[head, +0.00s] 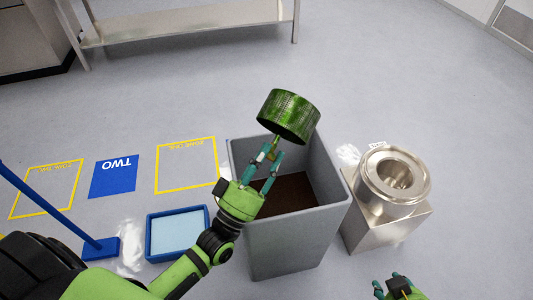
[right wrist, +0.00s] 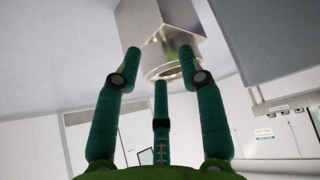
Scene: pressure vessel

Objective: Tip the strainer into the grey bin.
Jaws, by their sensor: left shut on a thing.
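The strainer (head: 287,112) is a green mesh cylinder. It is tilted above the back part of the grey bin (head: 285,243). My left gripper (head: 274,150) is shut on the strainer's handle, on its near side, above the bin opening. The bin stands upright with a dark brown interior; I cannot tell whether that is contents or the bottom. My right gripper (head: 398,288) is at the lower right edge of the head view. In the right wrist view its fingers (right wrist: 160,70) are spread apart with nothing between them.
A shiny steel vessel (head: 407,165) on a square base stands right of the bin; it also shows in the right wrist view (right wrist: 155,25). A blue-rimmed tray (head: 150,233) lies left of the bin. Yellow-outlined floor zones and a blue "TWO" mat (head: 114,176) lie further left.

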